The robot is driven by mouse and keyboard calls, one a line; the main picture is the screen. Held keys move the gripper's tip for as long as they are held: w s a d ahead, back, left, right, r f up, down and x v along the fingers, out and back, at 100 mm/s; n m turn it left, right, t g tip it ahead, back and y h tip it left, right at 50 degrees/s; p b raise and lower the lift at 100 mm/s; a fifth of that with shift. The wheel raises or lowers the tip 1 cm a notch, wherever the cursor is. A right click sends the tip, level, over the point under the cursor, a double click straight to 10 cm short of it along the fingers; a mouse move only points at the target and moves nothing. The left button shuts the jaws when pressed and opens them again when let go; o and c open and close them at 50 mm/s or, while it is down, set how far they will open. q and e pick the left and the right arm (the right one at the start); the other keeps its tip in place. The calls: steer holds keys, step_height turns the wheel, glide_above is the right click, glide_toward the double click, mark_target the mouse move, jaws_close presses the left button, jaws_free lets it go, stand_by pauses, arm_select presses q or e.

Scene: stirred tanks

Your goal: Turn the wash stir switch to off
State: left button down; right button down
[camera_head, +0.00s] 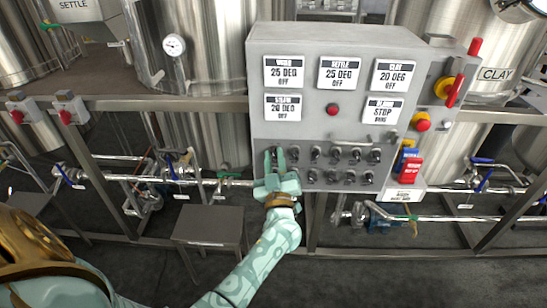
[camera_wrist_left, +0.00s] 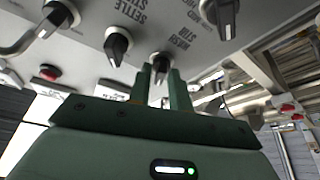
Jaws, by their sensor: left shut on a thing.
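The wash stir switch (camera_wrist_left: 159,66) is a small black knob on the grey control panel (camera_head: 318,52), with an upside-down label beside it in the wrist view. My left gripper (camera_head: 274,160) is at the lower left of the panel, its two green fingers pointing up at the left end of the switch rows. In the wrist view the fingers (camera_wrist_left: 160,82) are on either side of the wash stir knob and shut on it. The fingers partly hide the knob, so its setting is hard to read. My right gripper is out of view.
The settle stir switch (camera_wrist_left: 117,44) is close beside the wash one. Other black knobs (camera_head: 351,155) fill two rows to the right. A red-handled yellow switch (camera_head: 448,88) is on the panel's right side. A small grey table (camera_head: 209,226) stands below left.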

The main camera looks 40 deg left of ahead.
arm_select(q)
steer(key=shift+d+n+g+y, duration=0.1)
steer(key=shift+n+g+y, duration=0.3)
steer(key=shift+n, duration=0.8)
steer(key=shift+g, duration=0.3)
steer(key=c, duration=1.5)
jaws_free()
